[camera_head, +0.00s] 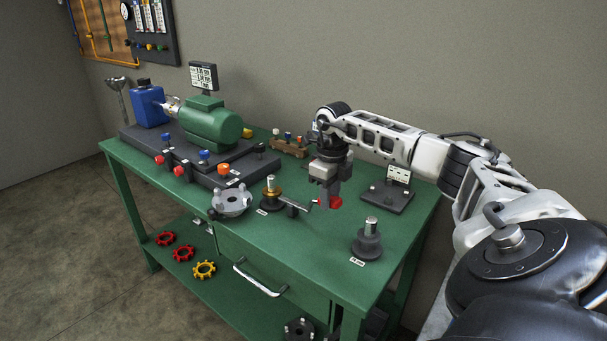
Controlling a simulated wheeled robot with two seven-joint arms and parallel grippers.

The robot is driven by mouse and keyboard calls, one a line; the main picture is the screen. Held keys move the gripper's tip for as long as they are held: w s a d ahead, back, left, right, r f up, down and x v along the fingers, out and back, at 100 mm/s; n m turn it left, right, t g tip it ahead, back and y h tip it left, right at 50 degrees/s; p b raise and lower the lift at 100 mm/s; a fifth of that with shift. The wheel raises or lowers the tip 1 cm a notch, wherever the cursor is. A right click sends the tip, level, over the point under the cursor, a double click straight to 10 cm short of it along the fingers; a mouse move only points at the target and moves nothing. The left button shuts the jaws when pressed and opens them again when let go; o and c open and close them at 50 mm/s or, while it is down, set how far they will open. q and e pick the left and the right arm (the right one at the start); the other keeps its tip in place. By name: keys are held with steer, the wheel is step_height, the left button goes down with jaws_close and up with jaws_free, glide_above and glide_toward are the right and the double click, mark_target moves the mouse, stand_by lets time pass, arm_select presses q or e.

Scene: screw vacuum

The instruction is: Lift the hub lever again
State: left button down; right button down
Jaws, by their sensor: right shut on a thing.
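The hub (270,192) stands on the green workbench, with a brass-coloured ring and an upright metal pin. Its lever (294,205) reaches out to the right, towards my right gripper. My right gripper (328,201) points down over the bench and is shut at the lever's outer end. A red knob (337,202) shows beside the fingertips. The fingers hide part of the lever's end, so the exact grip is hard to see. My left gripper is not in view.
A grey flanged part (230,201) sits left of the hub. A dark stepped post (368,240) stands in front right, and a small dark stand (388,197) behind it. The green pump (210,122) and blue container (149,106) fill the bench's left side.

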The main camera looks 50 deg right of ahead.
steer(key=shift+w+r, duration=0.1)
steer(key=shift+r, duration=0.05)
steer(key=c, duration=1.1)
jaws_free()
steer(key=r, duration=1.6)
steer(key=shift+w+p, duration=0.2)
steer(key=shift+p, duration=0.15)
